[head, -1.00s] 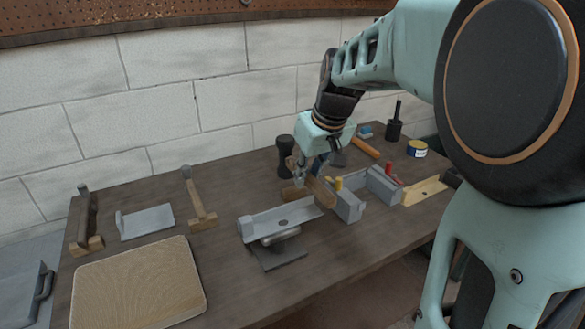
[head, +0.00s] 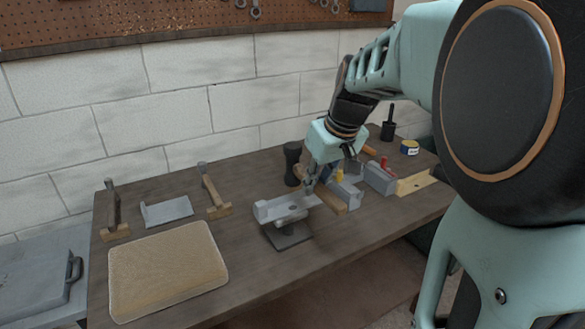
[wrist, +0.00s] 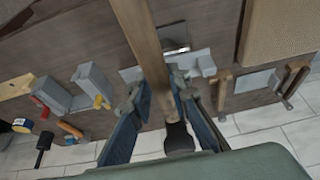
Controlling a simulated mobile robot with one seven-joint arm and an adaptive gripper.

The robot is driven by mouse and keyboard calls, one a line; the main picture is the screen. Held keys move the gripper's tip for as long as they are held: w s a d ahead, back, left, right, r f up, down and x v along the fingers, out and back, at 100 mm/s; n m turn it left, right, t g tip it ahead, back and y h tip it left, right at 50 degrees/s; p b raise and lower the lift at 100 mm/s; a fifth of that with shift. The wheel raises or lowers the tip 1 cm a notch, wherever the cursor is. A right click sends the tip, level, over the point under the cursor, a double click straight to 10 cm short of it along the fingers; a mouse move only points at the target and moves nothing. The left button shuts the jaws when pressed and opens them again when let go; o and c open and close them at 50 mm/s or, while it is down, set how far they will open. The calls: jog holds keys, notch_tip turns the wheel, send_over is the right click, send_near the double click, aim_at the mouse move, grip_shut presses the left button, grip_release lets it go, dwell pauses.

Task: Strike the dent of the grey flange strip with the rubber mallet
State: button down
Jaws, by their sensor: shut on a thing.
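The mallet's black head (head: 292,163) shows behind and left of the gripper, and at the bottom of the wrist view (wrist: 179,138). The grey flange strip (head: 272,207) lies in front of the mallet head, on a support with a dark base plate (head: 288,238). A dark round spot on the strip may be the dent. The handle hides part of the strip in the wrist view. I cannot tell the head's height.
Grey blocks with a yellow (head: 340,174) and a red (head: 383,162) knob stand right of the gripper. A tan mat (head: 168,270) covers the front left. Bare bench lies front right.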

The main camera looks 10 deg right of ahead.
dwell(0.4)
jog(key=shift+f+b, duration=1.8)
jog(key=shift+f, duration=0.15)
notch_tip(320, 180, down, 6)
jog(key=b, duration=0.5)
notch_tip(320, 180, up, 9)
jog(key=p, duration=0.7)
jog(key=shift+r, duration=0.15)
jog(key=shift+f, duration=0.2)
